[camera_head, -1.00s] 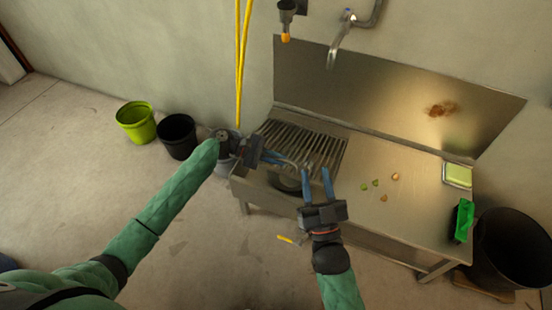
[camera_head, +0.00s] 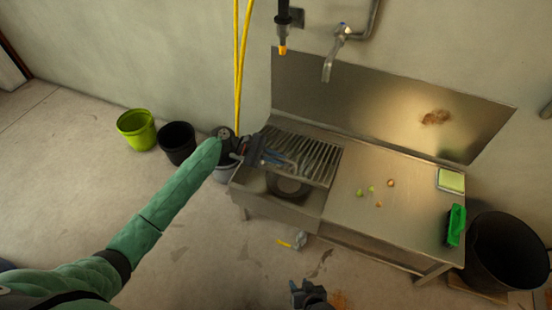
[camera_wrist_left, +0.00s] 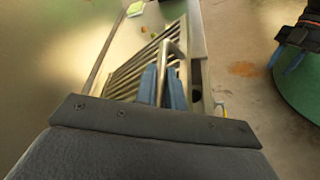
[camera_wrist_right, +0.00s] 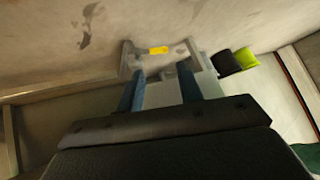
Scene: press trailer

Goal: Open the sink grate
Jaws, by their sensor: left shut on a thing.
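The slatted metal sink grate (camera_head: 310,155) lies over the back part of the sink basin (camera_head: 272,206) and looks tilted, with its near side raised. The front of the basin is uncovered and shows a dark round thing (camera_head: 286,187) inside. My left gripper (camera_head: 274,158) is at the grate's near left side. In the left wrist view its blue fingers (camera_wrist_left: 162,82) are shut on a bent metal handle (camera_wrist_left: 173,50) beside the slats. My right gripper (camera_head: 308,288) is low, in front of the sink and clear of it. In the right wrist view its fingers (camera_wrist_right: 160,90) are apart and empty.
The counter (camera_head: 345,225) right of the basin holds several small scraps (camera_head: 371,190), a sponge (camera_head: 450,180) and a green brush (camera_head: 456,225). Buckets stand left, green (camera_head: 136,128) and black (camera_head: 177,142); a large black bin (camera_head: 505,250) stands right.

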